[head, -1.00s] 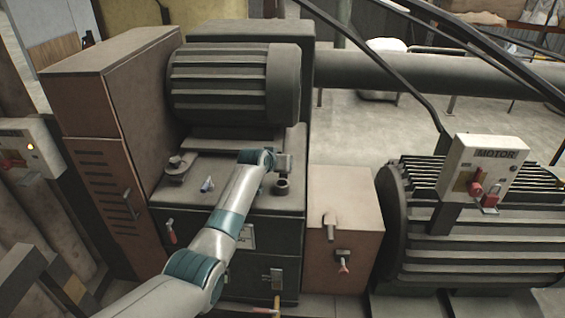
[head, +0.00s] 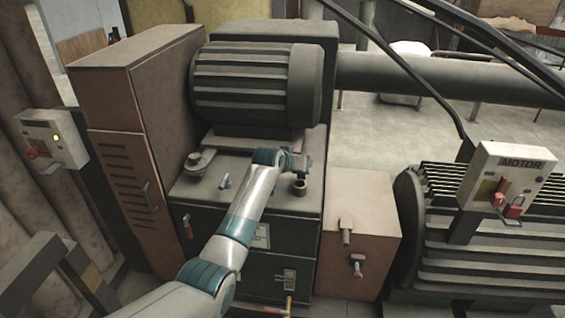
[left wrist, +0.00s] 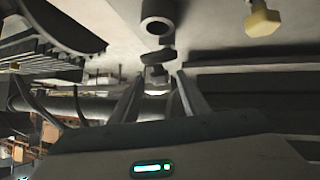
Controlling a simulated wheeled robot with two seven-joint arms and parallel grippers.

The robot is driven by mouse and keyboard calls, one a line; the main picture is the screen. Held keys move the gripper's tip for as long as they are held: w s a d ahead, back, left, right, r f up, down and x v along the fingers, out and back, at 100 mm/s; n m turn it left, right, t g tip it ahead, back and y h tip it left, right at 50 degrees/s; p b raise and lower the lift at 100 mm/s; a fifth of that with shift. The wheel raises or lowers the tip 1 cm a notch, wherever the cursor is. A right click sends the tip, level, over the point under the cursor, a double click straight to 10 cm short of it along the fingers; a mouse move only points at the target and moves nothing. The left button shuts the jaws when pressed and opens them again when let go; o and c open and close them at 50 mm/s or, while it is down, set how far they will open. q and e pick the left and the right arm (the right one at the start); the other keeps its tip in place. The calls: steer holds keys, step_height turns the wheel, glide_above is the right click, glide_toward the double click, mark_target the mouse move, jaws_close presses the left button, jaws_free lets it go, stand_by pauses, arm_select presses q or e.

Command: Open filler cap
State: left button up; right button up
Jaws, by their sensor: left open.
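A short dark cylinder, which looks like the filler neck (head: 299,187), stands on top of the dark machine housing near its right edge. In the left wrist view the neck (left wrist: 158,12) shows at the top as a round tube with a dark end. A small dark flap-like piece, perhaps the filler cap (left wrist: 157,57), lies just below it, with a bolt-like part beneath. My left gripper (head: 300,162) is just behind the neck in the head view. In the wrist view its open fingers (left wrist: 155,85) sit either side of the bolt-like part; contact cannot be told. My right gripper is out of view.
A ribbed motor (head: 255,85) sits behind my left gripper. A tall brown cabinet (head: 140,120) stands left, a brown box (head: 358,210) right. A control box marked MOTOR (head: 507,175) is farther right. A yellow hexagonal knob (left wrist: 262,18) shows in the wrist view.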

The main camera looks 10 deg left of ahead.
arm_select(q)
steer(key=b+v, duration=0.3)
steer(key=v, duration=1.1)
steer(key=shift+s, duration=0.25)
steer(key=shift+a+r, duration=0.1)
steer(key=shift+a, duration=0.05)
